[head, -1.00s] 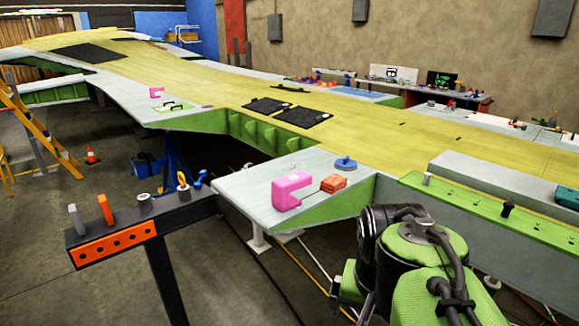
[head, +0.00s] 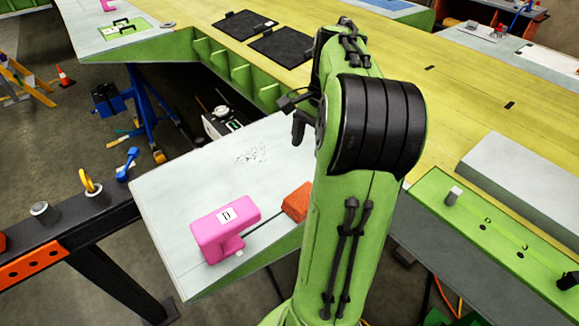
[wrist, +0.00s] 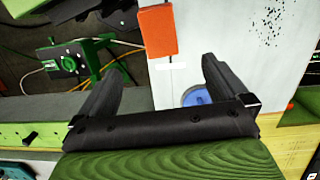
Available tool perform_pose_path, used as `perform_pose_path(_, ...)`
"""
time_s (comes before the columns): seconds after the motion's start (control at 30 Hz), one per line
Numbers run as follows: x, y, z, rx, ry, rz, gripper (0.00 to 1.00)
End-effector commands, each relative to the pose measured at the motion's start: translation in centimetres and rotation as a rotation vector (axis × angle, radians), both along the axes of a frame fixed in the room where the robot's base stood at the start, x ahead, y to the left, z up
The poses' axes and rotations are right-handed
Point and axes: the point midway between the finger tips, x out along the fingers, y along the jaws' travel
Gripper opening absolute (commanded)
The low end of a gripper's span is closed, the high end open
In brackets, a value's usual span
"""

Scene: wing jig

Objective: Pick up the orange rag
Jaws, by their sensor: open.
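The orange rag (head: 297,202) lies folded on the pale grey panel (head: 170,195), right of a pink clamp-like block. My arm hides its right side in the head view. In the wrist view the rag (wrist: 157,32) lies beyond my fingertips, at the panel's edge. My gripper (wrist: 160,68) is open, with nothing between its fingers. In the head view part of my gripper (head: 298,120) shows above the panel, beyond the rag.
The pink block (head: 225,232) labelled D stands left of the rag. A blue disc (wrist: 195,95) lies on the panel near my right finger. A black beam with tools (head: 90,215) is at left. The panel's far-left part is clear.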

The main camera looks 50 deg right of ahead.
Motion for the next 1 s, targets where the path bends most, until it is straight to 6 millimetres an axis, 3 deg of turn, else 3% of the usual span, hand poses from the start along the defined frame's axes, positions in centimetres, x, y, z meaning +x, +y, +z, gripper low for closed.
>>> perform_pose_path(0.17, -0.2, 0.0, -1.7, 0.007, 0.001, -0.014, 1.0)
perform_pose_path(0.5, 0.0, 1.3, -9.6, 0.006, 0.001, -0.011, 1.0)
perform_pose_path(0.67, 0.1, 1.6, -11.4, 0.007, 0.001, -0.011, 1.0)
perform_pose_path(0.83, 0.3, 1.9, -14.6, 0.007, 0.001, -0.011, 1.0)
perform_pose_path(1.0, 0.4, 2.1, -15.7, 0.004, 0.0, -0.011, 1.0)
